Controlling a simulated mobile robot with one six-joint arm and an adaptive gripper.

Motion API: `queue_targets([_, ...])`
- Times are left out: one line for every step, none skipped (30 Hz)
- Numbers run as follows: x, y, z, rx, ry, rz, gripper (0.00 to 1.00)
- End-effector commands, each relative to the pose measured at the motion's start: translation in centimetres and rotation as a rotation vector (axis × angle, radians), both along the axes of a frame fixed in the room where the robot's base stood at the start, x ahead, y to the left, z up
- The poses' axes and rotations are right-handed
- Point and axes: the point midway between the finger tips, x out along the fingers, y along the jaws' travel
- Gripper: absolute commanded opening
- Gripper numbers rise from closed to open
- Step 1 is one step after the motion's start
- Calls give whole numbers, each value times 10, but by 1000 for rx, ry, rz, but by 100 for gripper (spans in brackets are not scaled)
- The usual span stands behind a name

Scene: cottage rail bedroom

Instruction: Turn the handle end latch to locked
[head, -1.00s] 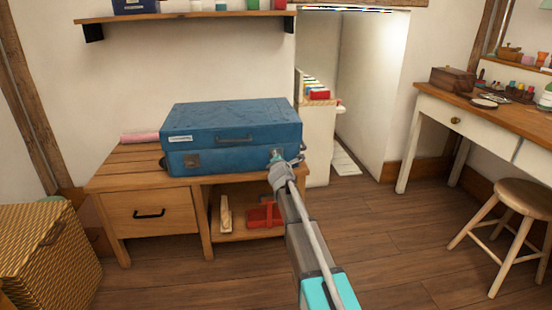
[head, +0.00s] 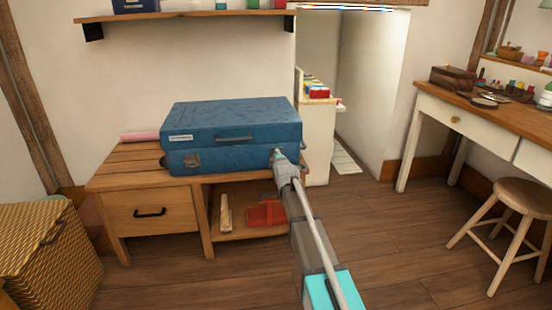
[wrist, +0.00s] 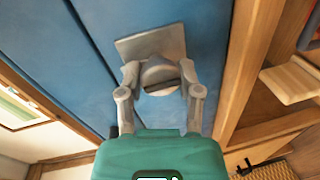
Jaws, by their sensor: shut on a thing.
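The blue case (head: 235,125) lies flat and closed on the wooden bench, its handle (head: 235,139) on the front. One metal latch (head: 192,160) shows at the left of its front. My gripper (head: 279,157) is at the right of the front and hides the latch there. The wrist view shows that latch's grey plate (wrist: 152,42) and a round slotted knob (wrist: 160,72) on the blue case. My gripper (wrist: 159,78) is shut on the knob, with one finger on each side. I cannot tell whether the latch is locked.
The wooden bench (head: 150,212) has a drawer and an open shelf holding a red object (head: 266,212). A wall shelf (head: 190,16) hangs above. A wicker chest (head: 45,255) stands left, a stool (head: 520,195) and desk right. The floor between is clear.

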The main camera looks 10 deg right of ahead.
Motion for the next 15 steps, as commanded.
queue_targets([1, -1, 0, 6, 1, -1, 0])
queue_targets([1, -1, 0, 9, 1, -1, 0])
queue_targets([1, -1, 0, 11, 1, -1, 0])
queue_targets([1, -1, 0, 13, 1, -1, 0])
queue_targets([1, -1, 0, 14, 1, -1, 0])
queue_targets([1, -1, 0, 15, 1, -1, 0])
queue_targets([1, -1, 0, 15, 1, -1, 0])
queue_targets([1, -1, 0, 15, 1, -1, 0])
queue_targets([1, -1, 0, 14, 1, -1, 0])
queue_targets([1, -1, 0, 14, 1, -1, 0])
queue_targets([1, -1, 0, 14, 1, -1, 0])
queue_targets([1, -1, 0, 14, 0, -1, 0])
queue_targets([1, -1, 0, 14, 0, -1, 0])
queue_targets([1, -1, 0, 14, 0, -1, 0])
queue_targets([1, -1, 0, 14, 0, -1, 54])
